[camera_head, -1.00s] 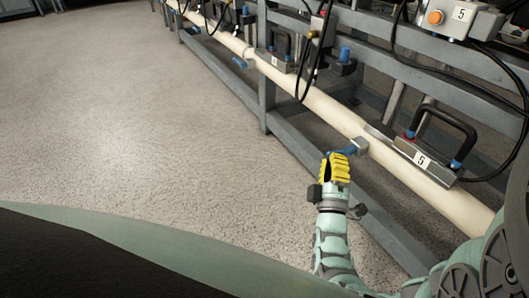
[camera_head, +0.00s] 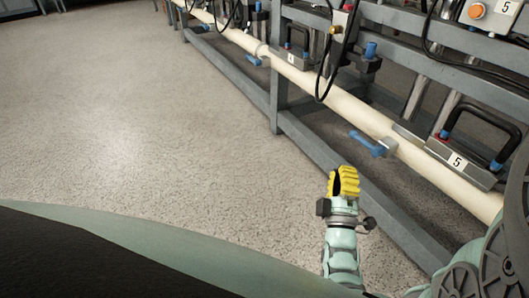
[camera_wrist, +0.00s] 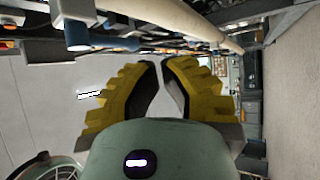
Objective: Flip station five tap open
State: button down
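The station five tap has a blue lever handle (camera_head: 366,143) on a grey body (camera_head: 387,147), on the cream pipe below the plate labelled 5 (camera_head: 457,161). The handle points up-left in the head view, roughly along the pipe. My gripper (camera_head: 345,172) has yellow ribbed fingers. It appears below and slightly left of the tap, with a visible gap between them. In the wrist view my gripper's fingertips (camera_wrist: 161,62) come together with nothing visible between them. Blue parts (camera_wrist: 105,42) show at upper left there; I cannot tell surely which are the tap.
The cream pipe (camera_head: 350,108) runs along the grey frame (camera_head: 330,150). A black handle (camera_head: 482,122) and an orange button box (camera_head: 490,12) are at right. Station four's blue tap handle (camera_head: 252,60) is farther back. The floor (camera_head: 150,130) at left is clear.

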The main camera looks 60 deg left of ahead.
jog(key=s+f+b, duration=0.4)
jog(key=s+f, duration=0.1)
jog(key=f, duration=0.2)
jog(key=shift+f, duration=0.25)
dwell(0.4)
jog(key=shift+w, duration=0.1)
